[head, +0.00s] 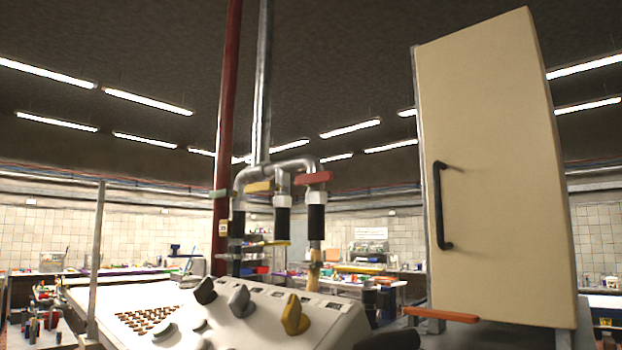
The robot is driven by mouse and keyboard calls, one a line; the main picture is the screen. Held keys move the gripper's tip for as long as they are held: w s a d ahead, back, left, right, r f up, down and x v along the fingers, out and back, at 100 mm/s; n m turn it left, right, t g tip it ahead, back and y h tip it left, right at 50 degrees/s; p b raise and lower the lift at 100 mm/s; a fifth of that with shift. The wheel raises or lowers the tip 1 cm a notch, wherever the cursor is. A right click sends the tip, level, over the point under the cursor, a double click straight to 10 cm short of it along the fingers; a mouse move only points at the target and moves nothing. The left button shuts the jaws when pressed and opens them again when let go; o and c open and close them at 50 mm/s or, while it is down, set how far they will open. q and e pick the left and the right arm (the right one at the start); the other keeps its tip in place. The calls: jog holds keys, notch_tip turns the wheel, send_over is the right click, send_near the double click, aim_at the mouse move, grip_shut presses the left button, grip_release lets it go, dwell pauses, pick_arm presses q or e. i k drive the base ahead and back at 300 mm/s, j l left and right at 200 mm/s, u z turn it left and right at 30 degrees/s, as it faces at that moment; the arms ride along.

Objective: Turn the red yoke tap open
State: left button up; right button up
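A red tap handle (313,178) sits crosswise on the right-hand branch of the grey pipework, near the middle of the head view. Below it the pipe carries a black sleeve (316,221) and a tan end piece (314,271). A yellow handle (258,187) sits on the branch to its left, above another black sleeve (282,222). I cannot tell from this angle whether the red tap is open or shut. Neither of my grippers can be made out in this view.
A white sloped panel (262,322) with black, grey and yellow knobs stands below the pipes. A tall beige cabinet (500,170) with a black handle (440,206) stands to the right. An orange-red bar (441,314) sticks out low beside it. A red vertical pipe (226,130) rises left.

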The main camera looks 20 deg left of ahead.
aim_at(316, 179)
jog(key=l+u, duration=0.2)
jog(key=u, duration=0.55)
